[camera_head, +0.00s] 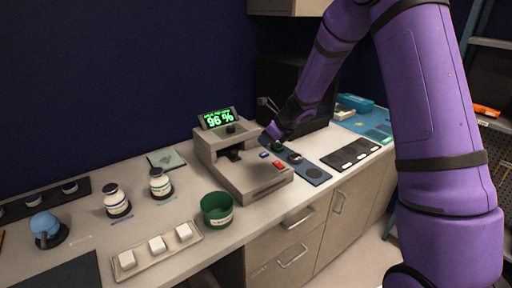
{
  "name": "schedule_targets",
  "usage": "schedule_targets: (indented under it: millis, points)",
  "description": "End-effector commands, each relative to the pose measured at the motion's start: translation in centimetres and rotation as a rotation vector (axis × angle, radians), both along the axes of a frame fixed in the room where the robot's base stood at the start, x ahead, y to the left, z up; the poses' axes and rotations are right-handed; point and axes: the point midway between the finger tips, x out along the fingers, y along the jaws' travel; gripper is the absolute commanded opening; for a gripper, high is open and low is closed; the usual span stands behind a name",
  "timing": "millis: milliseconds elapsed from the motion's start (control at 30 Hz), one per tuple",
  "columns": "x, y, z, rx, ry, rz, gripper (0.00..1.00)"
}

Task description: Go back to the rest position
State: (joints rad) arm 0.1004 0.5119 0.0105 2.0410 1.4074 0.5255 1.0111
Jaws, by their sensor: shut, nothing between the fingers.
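My purple arm comes in from the right, and my gripper (272,135) hangs above the counter at the right side of the grey instrument (232,172). The gripper looks shut and empty. Its fingertips are small and dark in this view. The instrument has a red button (279,165) and a raised display (219,119) reading 96 % in green. Just below the gripper lies a dark blue mat (316,173) with a small green item and a round dark item on it. I cannot tell whether the gripper touches anything.
A green cup (217,208), two white bottles (160,183), a tray (192,241) with white blocks and a blue bulb (44,225) stand left of the gripper. A black panel (351,154) lies to the right. A dark box stands behind, below a wall cabinet (288,7).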

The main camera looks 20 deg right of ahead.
Motion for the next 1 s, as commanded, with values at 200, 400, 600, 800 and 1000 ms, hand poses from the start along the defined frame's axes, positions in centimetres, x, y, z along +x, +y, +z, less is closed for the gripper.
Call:
schedule_targets:
  millis: [200,400,600,800,1000]
  points:
    - [-0.8,-0.8,1.4,0.001,0.0,0.001,0.0]
    - [-1.2,-0.7,2.2,-0.01,-0.013,0.023,0.0]
    - [-4.1,0.4,7.0,-0.108,-0.117,0.223,0.0]
    - [-9.3,1.6,12.7,-0.272,-0.261,0.526,0.0]
    - [-15.1,2.1,17.2,-0.449,-0.389,0.818,0.0]
